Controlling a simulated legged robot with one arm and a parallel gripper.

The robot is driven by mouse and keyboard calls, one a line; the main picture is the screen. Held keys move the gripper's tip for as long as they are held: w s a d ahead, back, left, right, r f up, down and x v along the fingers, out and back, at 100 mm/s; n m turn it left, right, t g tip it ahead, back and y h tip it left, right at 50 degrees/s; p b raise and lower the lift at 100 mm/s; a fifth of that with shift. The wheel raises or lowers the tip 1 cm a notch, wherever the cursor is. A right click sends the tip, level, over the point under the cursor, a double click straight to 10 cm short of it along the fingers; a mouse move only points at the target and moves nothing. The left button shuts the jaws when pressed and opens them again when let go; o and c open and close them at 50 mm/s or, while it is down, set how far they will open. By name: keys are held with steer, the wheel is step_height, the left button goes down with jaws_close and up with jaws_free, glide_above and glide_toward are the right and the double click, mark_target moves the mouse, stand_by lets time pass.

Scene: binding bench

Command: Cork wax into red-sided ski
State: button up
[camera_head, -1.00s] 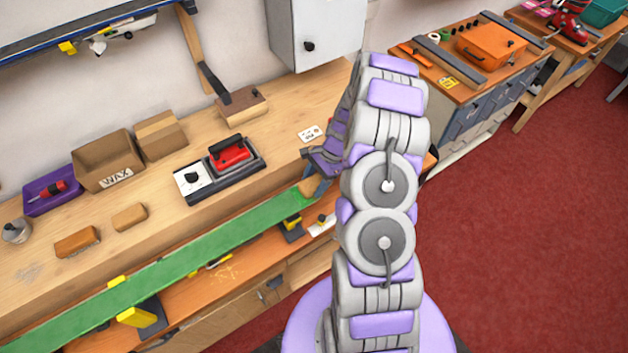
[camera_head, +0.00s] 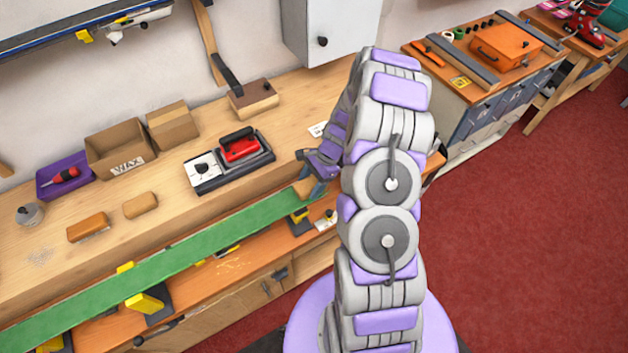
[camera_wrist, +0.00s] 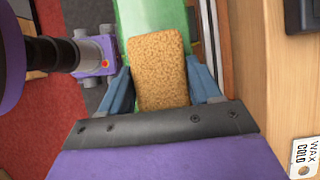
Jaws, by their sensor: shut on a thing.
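My gripper (camera_wrist: 161,86) is shut on a speckled tan cork block (camera_wrist: 158,62), with a blue finger on each side of it. In the head view my gripper (camera_head: 311,186) is at the right end of the long green-faced ski (camera_head: 190,255), partly hidden by my arm. The ski lies lengthwise along the bench front; it also shows under the cork in the wrist view (camera_wrist: 125,20). I cannot tell whether the cork touches it. No red side shows on this ski from here.
Yellow-and-black vises (camera_head: 146,303) stand along the ski. On the bench are a red iron (camera_head: 240,146) on a black base, two brown blocks (camera_head: 88,227) (camera_head: 140,205), a WAX box (camera_head: 118,150) and a purple tray (camera_head: 52,187). Red floor (camera_head: 530,240) is clear at right.

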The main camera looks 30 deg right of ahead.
steer(key=shift+s+a, duration=0.15)
steer(key=shift+a, duration=1.2)
steer(key=shift+w+d+p, duration=0.2)
steer(key=shift+d+p, duration=0.5)
steer(key=shift+d, duration=0.75)
steer(key=shift+w+d+f+p, duration=0.1)
steer(key=shift+d+p, duration=0.3)
steer(key=shift+d, duration=1.5)
steer(key=shift+d, duration=0.2)
steer(key=shift+d+r+p, duration=0.1)
steer(key=shift+r+p, duration=0.5)
steer(key=shift+r, duration=0.25)
steer(key=r+p, duration=0.1)
steer(key=r, duration=0.2)
steer(key=shift+a+r+p, duration=0.15)
steer(key=shift+a+p, duration=0.05)
steer(key=shift+p, duration=0.1)
steer(key=shift+r, duration=0.55)
steer(key=shift+d, duration=0.1)
